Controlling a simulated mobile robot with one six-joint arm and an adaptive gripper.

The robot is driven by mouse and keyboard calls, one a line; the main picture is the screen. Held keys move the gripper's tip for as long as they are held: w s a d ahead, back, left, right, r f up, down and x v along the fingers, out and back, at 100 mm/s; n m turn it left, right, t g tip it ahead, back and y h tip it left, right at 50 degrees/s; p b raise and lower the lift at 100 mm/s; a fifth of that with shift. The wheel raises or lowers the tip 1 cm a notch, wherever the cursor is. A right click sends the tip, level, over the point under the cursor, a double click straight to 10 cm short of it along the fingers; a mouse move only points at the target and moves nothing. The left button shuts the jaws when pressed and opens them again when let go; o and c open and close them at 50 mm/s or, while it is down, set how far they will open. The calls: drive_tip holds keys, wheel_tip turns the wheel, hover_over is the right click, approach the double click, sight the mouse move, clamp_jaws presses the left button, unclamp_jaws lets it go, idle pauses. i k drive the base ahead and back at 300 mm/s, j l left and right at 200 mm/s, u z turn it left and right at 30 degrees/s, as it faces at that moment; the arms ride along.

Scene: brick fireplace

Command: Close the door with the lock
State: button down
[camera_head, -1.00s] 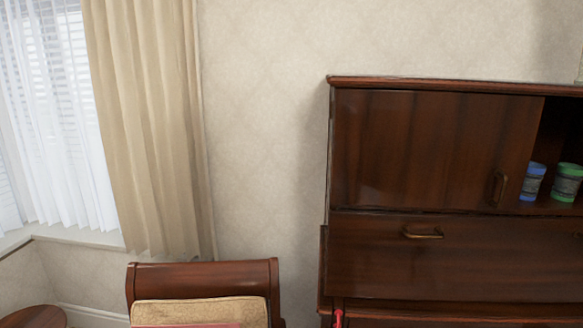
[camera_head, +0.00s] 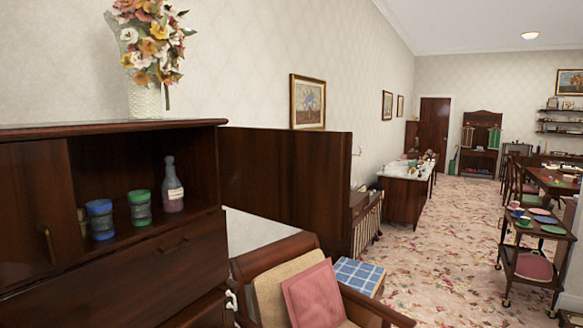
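A dark brown door (camera_head: 433,136) stands in the far wall, small in the head view. It looks flush with the wall, but it is too far to tell for sure whether it is shut. No lock can be made out on it. Closer, at the left, a dark wooden cabinet (camera_head: 120,270) has a door panel (camera_head: 30,215) with a handle, beside an open compartment. I cannot tell a lock on it. My gripper is not in view.
An armchair with a pink cushion (camera_head: 315,295) stands low in the middle. A tall dark wooden panel (camera_head: 283,185) stands behind it. A trolley (camera_head: 530,265) with dishes stands at the right. Flowered floor (camera_head: 440,260) lies open between them, towards the far door.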

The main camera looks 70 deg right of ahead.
sight(298, 179)
drive_tip(key=k+l, duration=0.15)
drive_tip(key=l, duration=0.3)
drive_tip(key=k+l, duration=0.15)
drive_tip(key=l, duration=0.3)
drive_tip(key=k+l, duration=0.1)
drive_tip(key=l, duration=0.4)
drive_tip(key=k+l, duration=0.15)
drive_tip(key=l, duration=0.3)
drive_tip(key=k+l, duration=0.15)
drive_tip(key=l, duration=0.3)
drive_tip(key=k+l, duration=0.15)
drive_tip(key=l, duration=0.3)
drive_tip(key=k+l, duration=0.1)
drive_tip(key=l, duration=0.35)
drive_tip(key=k+l, duration=0.15)
drive_tip(key=l, duration=0.3)
